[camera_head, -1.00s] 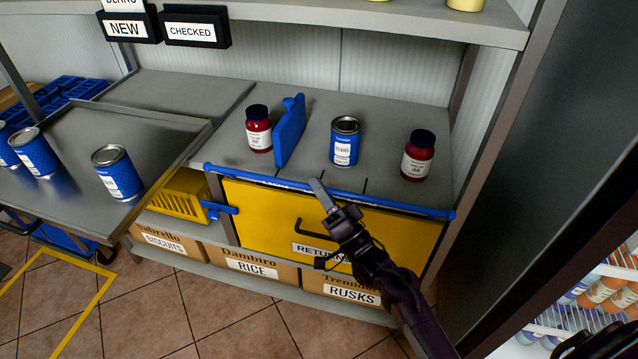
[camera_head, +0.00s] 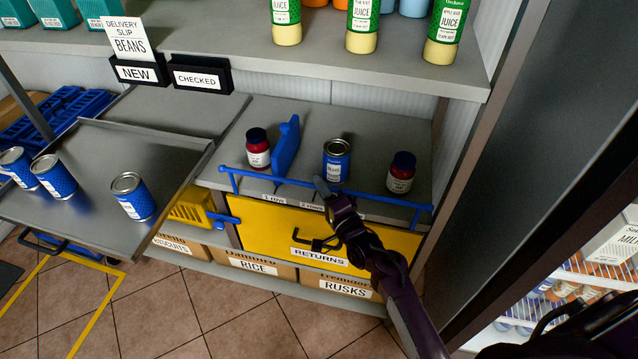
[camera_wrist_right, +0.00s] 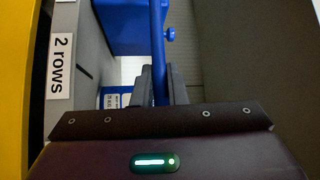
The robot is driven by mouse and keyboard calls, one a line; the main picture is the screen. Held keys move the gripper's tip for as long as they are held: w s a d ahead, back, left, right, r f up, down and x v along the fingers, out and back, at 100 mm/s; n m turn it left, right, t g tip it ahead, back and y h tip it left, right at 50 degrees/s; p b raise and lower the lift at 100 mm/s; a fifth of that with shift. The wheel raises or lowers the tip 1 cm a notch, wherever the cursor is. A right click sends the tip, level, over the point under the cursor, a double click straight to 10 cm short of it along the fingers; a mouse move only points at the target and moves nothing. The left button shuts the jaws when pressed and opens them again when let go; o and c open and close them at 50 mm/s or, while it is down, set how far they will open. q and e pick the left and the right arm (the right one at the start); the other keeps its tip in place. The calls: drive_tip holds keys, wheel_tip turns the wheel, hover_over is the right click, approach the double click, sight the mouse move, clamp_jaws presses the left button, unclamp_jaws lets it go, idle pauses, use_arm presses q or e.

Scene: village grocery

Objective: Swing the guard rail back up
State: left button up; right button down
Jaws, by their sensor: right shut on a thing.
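The blue guard rail (camera_head: 275,179) runs along the shelf's front edge, above it, with a short post at each end. My right gripper (camera_head: 324,190) reaches in from the lower right and is shut on the rail near its middle. In the right wrist view the blue rail (camera_wrist_right: 158,50) passes between my two fingers (camera_wrist_right: 160,88). My left gripper is not in view.
Behind the rail stand a red jar (camera_head: 257,148), a blue divider (camera_head: 286,146), a blue can (camera_head: 337,160) and another red jar (camera_head: 401,173). Below is the yellow returns drawer (camera_head: 270,228). A grey tray (camera_head: 90,215) with blue cans is at left.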

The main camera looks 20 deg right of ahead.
drive_tip(key=shift+w+d, duration=0.1)
idle(0.5)
drive_tip(key=c, duration=1.5)
unclamp_jaws()
drive_tip(key=shift+o, duration=0.2)
drive_tip(key=v, duration=0.7)
drive_tip(key=shift+s+b, duration=0.35)
drive_tip(key=shift+b, duration=0.1)
